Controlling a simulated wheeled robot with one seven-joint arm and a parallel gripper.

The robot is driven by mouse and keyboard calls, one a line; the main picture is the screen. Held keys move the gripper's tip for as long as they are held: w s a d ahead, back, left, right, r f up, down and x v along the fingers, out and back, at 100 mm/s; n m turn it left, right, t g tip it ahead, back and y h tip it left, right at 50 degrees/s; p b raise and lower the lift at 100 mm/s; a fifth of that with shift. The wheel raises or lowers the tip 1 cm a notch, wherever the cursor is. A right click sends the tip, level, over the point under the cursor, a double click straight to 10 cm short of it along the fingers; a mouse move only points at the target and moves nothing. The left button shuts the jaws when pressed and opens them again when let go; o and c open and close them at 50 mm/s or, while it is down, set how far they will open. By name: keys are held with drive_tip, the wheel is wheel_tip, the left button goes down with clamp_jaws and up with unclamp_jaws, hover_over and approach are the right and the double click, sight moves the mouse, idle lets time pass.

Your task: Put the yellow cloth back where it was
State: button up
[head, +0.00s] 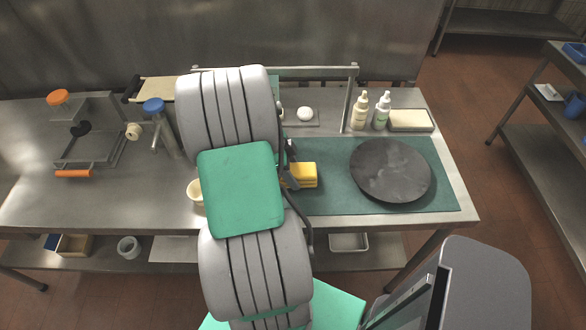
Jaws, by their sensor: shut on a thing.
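The yellow cloth (304,175) looks like a small folded block. It shows just right of my arm, over the left part of the green mat (330,202). My gripper (290,172) is mostly hidden behind my own arm; only a dark piece of it shows at the cloth's left side. It is shut on the cloth. The cloth's left part is hidden, and I cannot tell whether it touches the mat or hangs a little above it.
A dark round plate (390,170) lies on the mat's right. Behind it stand two dropper bottles (360,110) and a pale block in a tray (410,120). A metal rail (310,71) rises at the back. A cream cup (194,192) is partly hidden by my arm. The counter's front left is bare.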

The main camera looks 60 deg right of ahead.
drive_tip(key=shift+f, duration=0.2)
drive_tip(key=o, duration=1.3)
drive_tip(key=shift+r, duration=0.1)
drive_tip(key=b+v, duration=0.1)
drive_tip(key=v, duration=1.1)
drive_tip(key=shift+a+r+b, duration=0.1)
drive_tip(key=shift+b, duration=0.2)
drive_tip(key=w+a+r+n+t, duration=0.25)
drive_tip(key=w+a+n, duration=0.45)
drive_tip(key=a+n, duration=0.45)
drive_tip(key=w+a+r+n+t, duration=0.2)
drive_tip(key=w+a+n+t, duration=0.3)
drive_tip(key=a+n, duration=0.8)
drive_tip(key=a, duration=0.2)
drive_tip(key=a+n+y, duration=0.1)
drive_tip(key=a+n, duration=0.2)
drive_tip(key=a, duration=0.1)
drive_tip(key=a+n+y, duration=0.1)
drive_tip(key=a+n, duration=0.2)
drive_tip(key=a, duration=0.2)
drive_tip(key=shift+s+n, duration=0.25)
drive_tip(key=shift+s, duration=0.05)
